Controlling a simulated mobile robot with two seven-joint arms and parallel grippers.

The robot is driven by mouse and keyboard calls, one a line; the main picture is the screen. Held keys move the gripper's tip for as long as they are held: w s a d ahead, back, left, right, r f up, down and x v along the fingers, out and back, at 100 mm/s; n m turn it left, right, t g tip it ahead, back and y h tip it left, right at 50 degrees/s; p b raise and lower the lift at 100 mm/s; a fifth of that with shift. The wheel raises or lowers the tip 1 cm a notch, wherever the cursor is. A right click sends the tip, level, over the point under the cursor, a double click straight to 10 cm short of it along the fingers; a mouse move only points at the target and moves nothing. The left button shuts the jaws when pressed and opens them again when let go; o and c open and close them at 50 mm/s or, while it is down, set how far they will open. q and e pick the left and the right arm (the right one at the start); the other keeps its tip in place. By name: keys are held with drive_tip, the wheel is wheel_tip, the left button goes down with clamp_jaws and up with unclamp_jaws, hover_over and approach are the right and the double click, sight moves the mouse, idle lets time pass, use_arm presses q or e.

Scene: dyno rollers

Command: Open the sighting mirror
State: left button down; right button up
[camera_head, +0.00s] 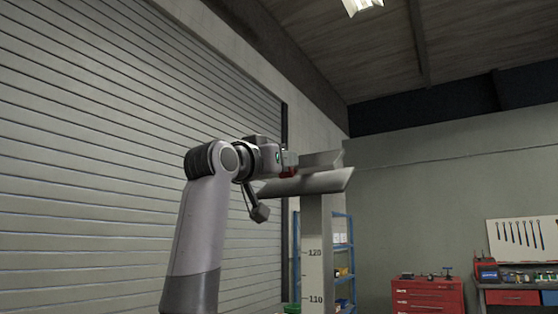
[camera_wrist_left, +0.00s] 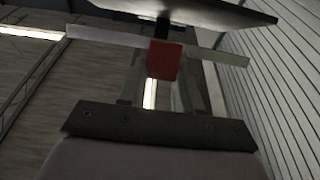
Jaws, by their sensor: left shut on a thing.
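The sighting mirror (camera_head: 325,180) sits on top of a grey upright post (camera_head: 313,235) marked 110 and 120. It has a wide flat grey plate and a smaller panel (camera_head: 322,158) standing just above it. A red tab (camera_head: 287,174) is at its left side. My left gripper (camera_head: 286,163) reaches in from the left and is shut on this tab. In the left wrist view the red tab (camera_wrist_left: 164,62) is between my fingertips, with a thin pale bar (camera_wrist_left: 95,38) behind it and a dark plate (camera_wrist_left: 205,12) above. My right gripper is not in view.
A ribbed shutter door (camera_head: 120,150) fills the left. A blue shelf rack (camera_head: 343,260) is behind the post. A red tool cabinet (camera_head: 428,296) and a workbench (camera_head: 515,297) stand at the right. The space right of the mirror looks clear.

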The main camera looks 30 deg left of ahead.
use_arm(q)
drive_tip(key=shift+r, duration=0.15)
idle(0.3)
drive_tip(key=c, duration=0.9)
unclamp_jaws()
drive_tip(key=shift+c, duration=0.2)
drive_tip(key=shift+o, duration=0.9)
drive_tip(key=shift+w, duration=0.25)
drive_tip(key=shift+s, duration=0.15)
drive_tip(key=b+v, duration=0.3)
drive_tip(key=v, duration=0.4)
